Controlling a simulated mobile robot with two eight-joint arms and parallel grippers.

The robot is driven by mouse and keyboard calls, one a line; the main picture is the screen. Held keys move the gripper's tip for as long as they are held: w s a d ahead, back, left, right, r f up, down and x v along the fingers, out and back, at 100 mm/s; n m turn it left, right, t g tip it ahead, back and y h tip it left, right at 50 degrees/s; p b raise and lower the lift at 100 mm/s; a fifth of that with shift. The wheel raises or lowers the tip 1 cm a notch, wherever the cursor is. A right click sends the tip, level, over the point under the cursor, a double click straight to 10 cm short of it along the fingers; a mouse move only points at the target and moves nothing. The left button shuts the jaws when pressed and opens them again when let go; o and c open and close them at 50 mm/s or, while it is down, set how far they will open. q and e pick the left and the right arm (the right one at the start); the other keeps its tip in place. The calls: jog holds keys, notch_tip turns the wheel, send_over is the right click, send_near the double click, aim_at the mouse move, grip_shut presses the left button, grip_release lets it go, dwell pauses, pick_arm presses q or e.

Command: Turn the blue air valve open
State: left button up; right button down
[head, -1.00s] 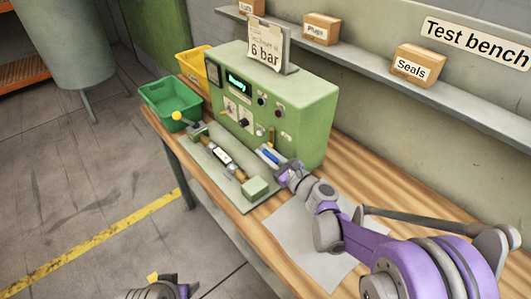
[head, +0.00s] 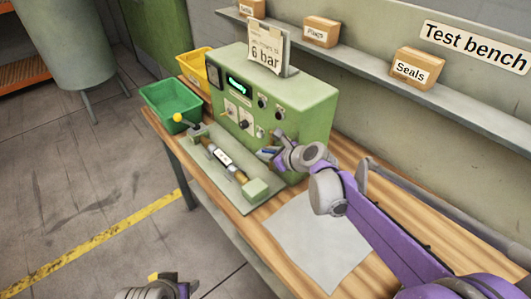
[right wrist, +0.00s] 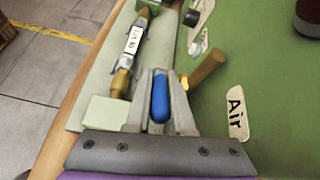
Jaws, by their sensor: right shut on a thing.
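The blue air valve handle (right wrist: 160,98) lies between the two fingers of my right gripper (right wrist: 161,103), which is shut on it. In the head view my right gripper (head: 270,153) is at the lower right front of the green test machine (head: 300,105) and mostly hides the handle. A brass stem (right wrist: 207,67) sticks out from the green panel beside the fingers. The "Air" label (right wrist: 237,112) is on the panel to the right. How far the valve is turned is hard to tell. My left gripper (head: 165,289) shows only partly at the bottom edge of the head view.
In front of the machine, a plate (head: 205,165) carries a labelled cylindrical part (head: 222,158) and a pale green block (head: 255,189). Green (head: 170,103) and yellow (head: 192,68) bins stand left. A paper sheet (head: 315,245) lies on the wooden bench. A shelf with boxes runs behind.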

jog(key=shift+r+g+h, duration=0.1)
jog(key=shift+g+h, duration=0.2)
jog(key=shift+g, duration=0.1)
jog(key=c, duration=0.8)
grip_release()
jog(key=v, duration=1)
jog(key=shift+s+d+r, duration=0.2)
jog(key=shift+s, duration=0.05)
